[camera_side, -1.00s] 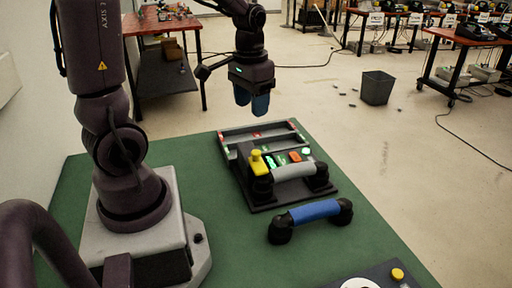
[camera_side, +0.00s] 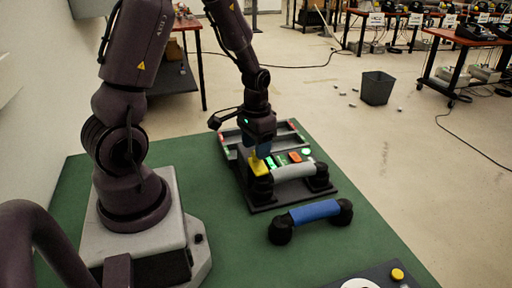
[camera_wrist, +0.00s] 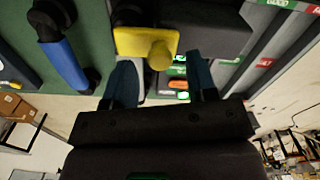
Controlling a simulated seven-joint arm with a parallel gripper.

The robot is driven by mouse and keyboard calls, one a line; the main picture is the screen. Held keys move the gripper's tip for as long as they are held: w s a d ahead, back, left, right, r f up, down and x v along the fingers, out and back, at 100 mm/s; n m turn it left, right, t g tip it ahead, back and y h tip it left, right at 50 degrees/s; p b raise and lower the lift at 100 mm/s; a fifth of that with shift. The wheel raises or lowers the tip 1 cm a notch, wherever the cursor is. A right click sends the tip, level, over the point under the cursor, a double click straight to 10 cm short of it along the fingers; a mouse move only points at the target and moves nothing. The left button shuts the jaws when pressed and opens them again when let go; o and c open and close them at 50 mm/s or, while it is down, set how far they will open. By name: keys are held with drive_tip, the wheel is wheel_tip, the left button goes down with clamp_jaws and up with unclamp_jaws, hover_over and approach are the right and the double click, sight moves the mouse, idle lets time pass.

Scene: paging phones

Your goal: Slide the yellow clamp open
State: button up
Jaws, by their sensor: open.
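The yellow clamp (camera_side: 259,166) sits at the left end of the grey handle on the dark phone unit (camera_side: 262,203). In the wrist view the yellow clamp (camera_wrist: 147,42) shows as a plate with a round knob, just beyond the fingertips. My gripper (camera_side: 263,148) is low over the unit, right at the clamp, and partly covers it in the side view. In the wrist view my gripper (camera_wrist: 164,70) is open, its two blue fingers on either side of the knob. I cannot tell whether a finger touches the clamp.
A blue-gripped handset (camera_side: 314,211) lies in front of the unit on the green table (camera_side: 205,250). The unit has lit green buttons, an orange button (camera_side: 295,157) and a grey handle (camera_side: 293,171). A panel with a yellow knob (camera_side: 397,275) stands at the front right.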

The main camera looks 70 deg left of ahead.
sight(249, 152)
drive_tip(key=shift+f, duration=0.5)
drive_tip(key=shift+c, duration=0.2)
clamp_jaws()
drive_tip(key=shift+a+r, duration=0.1)
drive_tip(key=shift+a, duration=2.75)
drive_tip(key=shift+c, duration=0.5)
unclamp_jaws()
drive_tip(key=shift+o, duration=0.7)
drive_tip(key=shift+d, duration=0.1)
